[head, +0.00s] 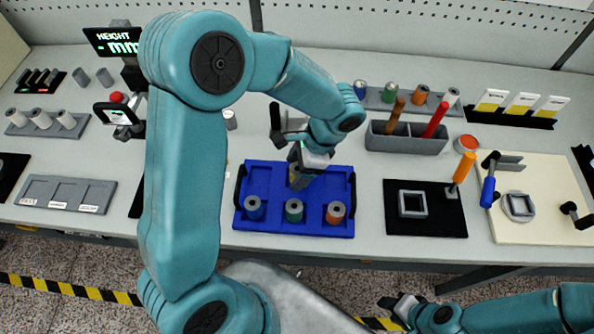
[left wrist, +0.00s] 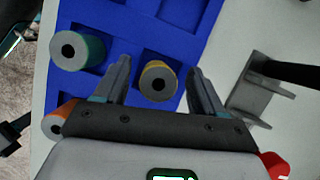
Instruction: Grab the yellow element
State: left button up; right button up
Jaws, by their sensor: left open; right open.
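The yellow element (left wrist: 158,82) is a short cylinder with a grey end face and a dark centre hole. In the left wrist view it sits in a recess of the blue tray (left wrist: 200,22). My left gripper (left wrist: 159,68) is open, with one finger on each side of it and visible gaps. In the head view my left gripper (head: 304,168) is over the back of the blue tray (head: 290,230) and mostly hides the yellow element. My right gripper (head: 394,303) is open and empty near the bottom edge, in front of the table.
Blue (head: 254,208), green (head: 294,211) and orange (head: 335,213) spools stand in the tray's front row. A grey bin (head: 405,142) with tool handles stands behind right. A black mat (head: 440,222) with a square frame lies to the right.

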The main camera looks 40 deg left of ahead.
pick_arm(q)
jog(key=shift+s+d, duration=0.1)
jog(key=shift+s, duration=0.05)
jog(key=c, duration=1.1)
jog(key=shift+c, duration=0.2)
